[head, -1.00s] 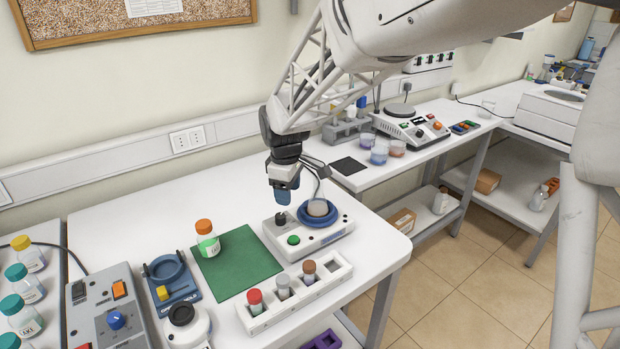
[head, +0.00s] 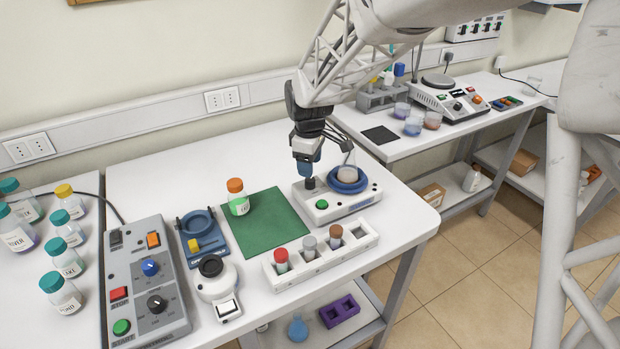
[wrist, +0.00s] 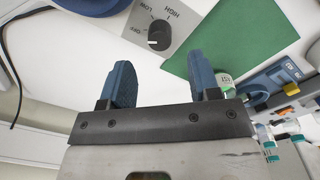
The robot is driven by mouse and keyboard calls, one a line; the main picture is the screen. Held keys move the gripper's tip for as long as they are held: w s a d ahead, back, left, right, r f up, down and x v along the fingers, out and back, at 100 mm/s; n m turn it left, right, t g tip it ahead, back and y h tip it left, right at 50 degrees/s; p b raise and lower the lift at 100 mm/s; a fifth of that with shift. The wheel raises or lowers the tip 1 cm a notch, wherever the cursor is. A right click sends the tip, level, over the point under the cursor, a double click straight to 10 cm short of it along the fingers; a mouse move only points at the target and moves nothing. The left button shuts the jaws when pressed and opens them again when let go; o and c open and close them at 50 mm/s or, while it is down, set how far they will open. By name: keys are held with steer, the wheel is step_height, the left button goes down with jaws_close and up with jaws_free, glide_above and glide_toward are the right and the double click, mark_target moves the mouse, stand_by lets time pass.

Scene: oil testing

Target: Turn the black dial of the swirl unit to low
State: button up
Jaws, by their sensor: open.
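A green mat (head: 255,225) with an orange-capped bottle (head: 237,197) lies left of the unit. A white rack (head: 322,255) of capped vials stands in front. A grey control box (head: 148,290) with a similar black dial is at the left.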

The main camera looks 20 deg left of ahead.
mark_target(310, 183)
steer(key=shift+w+f, duration=0.1)
steer(key=shift+f, duration=2.7)
steer(key=shift+c, duration=0.4)
steer(key=c, duration=0.8)
steer(key=shift+c, duration=0.2)
steer(key=shift+m, duration=0.4)
steer(key=m, duration=1.1)
steer(key=shift+r, duration=0.1)
